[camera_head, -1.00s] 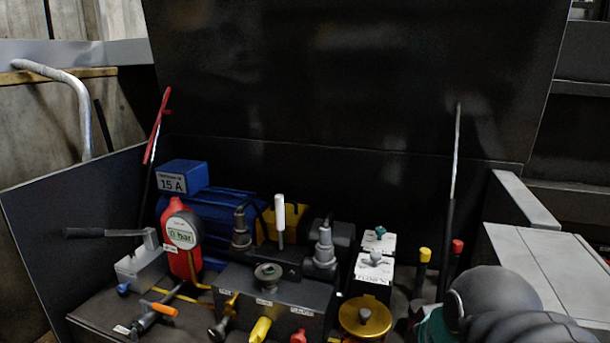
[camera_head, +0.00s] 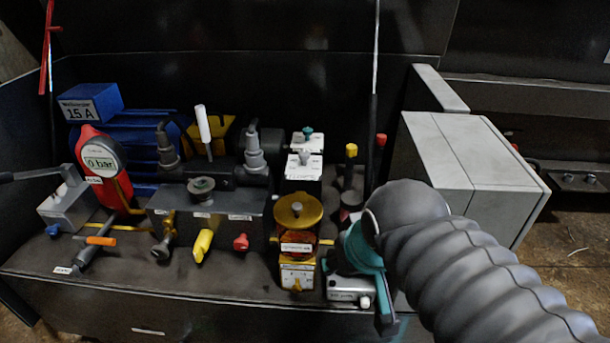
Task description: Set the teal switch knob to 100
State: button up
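A small teal knob (camera_head: 308,132) stands on top of a white-topped box (camera_head: 318,142) near the back of the bench, right of centre. Its setting and the scale marks are too small to read. A similar grey knob (camera_head: 304,158) sits on a white-topped box just in front of it.
A thick grey ribbed shape (camera_head: 470,265) with a teal part (camera_head: 358,250) covers the right front. A yellow round valve (camera_head: 298,210), a black block (camera_head: 240,208), a red gauge reading 0 bar (camera_head: 103,165) and a blue motor box (camera_head: 90,103) crowd the bench. A grey cabinet (camera_head: 460,160) stands right.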

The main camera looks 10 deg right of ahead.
aim_at(307, 132)
jog(key=z, duration=0.05)
jog(key=k, duration=0.3)
jog(key=z, duration=2.35)
jog(key=k, duration=1.2)
jog(key=u, duration=1.25)
jog(key=i, duration=1)
